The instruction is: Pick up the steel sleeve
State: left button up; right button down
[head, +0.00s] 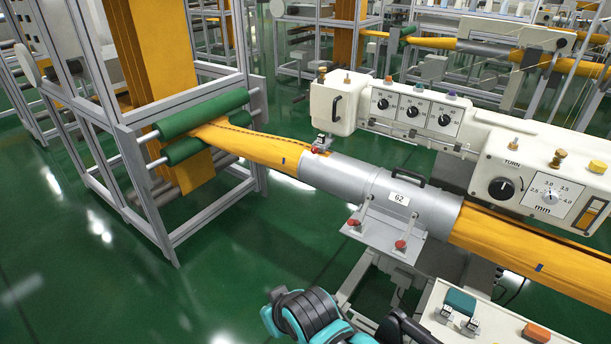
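The grey steel sleeve (412,211) is a metal cylinder with a black handle (408,177) on top and a white label reading 62. It sits around the yellow felt tube, which comes out at both ends. At its left it meets a smoother grey cylinder section (335,177); I cannot tell if they are one piece. A grey bracket plate (383,232) with red-knobbed clamps is at its front lower side. Teal and black parts of my arms show at the bottom edge, below and apart from the sleeve. Neither gripper's fingertips can be made out.
A cream control box (410,108) with dials runs behind the sleeve, and another cream panel (550,180) is at the right. Green rollers (205,112) on a metal frame stand at the left. A light tray (480,318) with small parts is at bottom right. Green floor is clear at lower left.

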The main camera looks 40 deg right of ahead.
aim_at(396, 196)
jog(key=i+j+u, duration=0.25)
jog(key=i, duration=0.25)
jog(key=i+u, duration=0.25)
jog(key=i, duration=0.2)
jog(key=i+z, duration=0.45)
jog(key=i+j+z, duration=0.15)
jog(key=i+z, duration=0.15)
jog(key=z, duration=0.15)
jog(key=i+z, duration=0.1)
jog(key=z, duration=0.4)
jog(key=i+z, duration=0.15)
jog(key=z, duration=0.3)
jog(key=i+j+z, duration=0.1)
jog(key=z, duration=0.4)
jog(key=i+j+z, duration=0.1)
jog(key=z, duration=0.35)
jog(key=i+j+z, duration=0.1)
jog(key=z, duration=0.4)
